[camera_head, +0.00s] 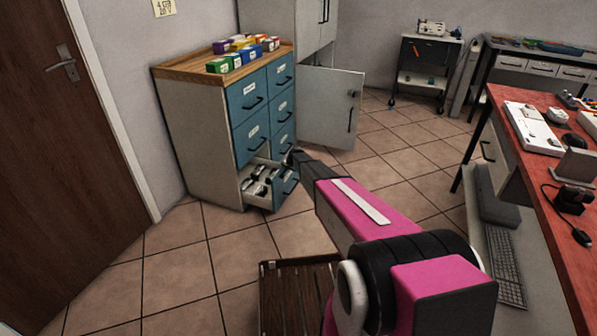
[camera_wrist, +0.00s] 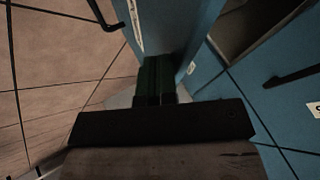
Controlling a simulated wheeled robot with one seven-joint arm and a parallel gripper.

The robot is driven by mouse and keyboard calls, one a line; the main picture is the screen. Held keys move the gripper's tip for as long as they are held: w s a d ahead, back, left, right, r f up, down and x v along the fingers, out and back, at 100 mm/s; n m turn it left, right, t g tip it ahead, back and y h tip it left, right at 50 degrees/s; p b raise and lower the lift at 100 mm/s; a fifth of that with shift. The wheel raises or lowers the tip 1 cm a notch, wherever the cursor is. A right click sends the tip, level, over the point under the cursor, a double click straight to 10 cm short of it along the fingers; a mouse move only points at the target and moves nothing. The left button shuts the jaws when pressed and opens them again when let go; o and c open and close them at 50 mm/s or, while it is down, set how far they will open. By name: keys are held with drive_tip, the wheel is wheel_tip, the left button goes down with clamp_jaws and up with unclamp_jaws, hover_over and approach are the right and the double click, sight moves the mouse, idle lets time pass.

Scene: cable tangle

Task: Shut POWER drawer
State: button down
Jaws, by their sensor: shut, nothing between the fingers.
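A wooden-topped cabinet (camera_head: 190,125) with blue drawers stands against the wall. One drawer (camera_head: 247,190) in its bottom row is pulled out, with white and dark items inside. Its blue front (camera_head: 283,192) faces right; I cannot read its label. My gripper (camera_head: 292,156) is beside the upper edge of that front, shut and empty. In the wrist view my gripper (camera_wrist: 155,82) points along a blue panel (camera_wrist: 192,35) with a white label and dark handle at its left. The fingers are very close to that panel; contact cannot be told.
Several coloured boxes (camera_head: 243,55) sit on the cabinet top. A grey cabinet door (camera_head: 330,108) stands open behind. A red-topped workbench (camera_head: 560,165) is at right and a slatted wooden thing (camera_head: 297,300) is low in front. Tiled floor (camera_head: 235,265) is clear left of my arm.

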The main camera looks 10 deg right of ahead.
drive_tip(key=w+a, duration=0.6)
drive_tip(key=a, duration=0.5)
drive_tip(key=shift+w, duration=0.15)
drive_tip(key=shift+d, duration=0.1)
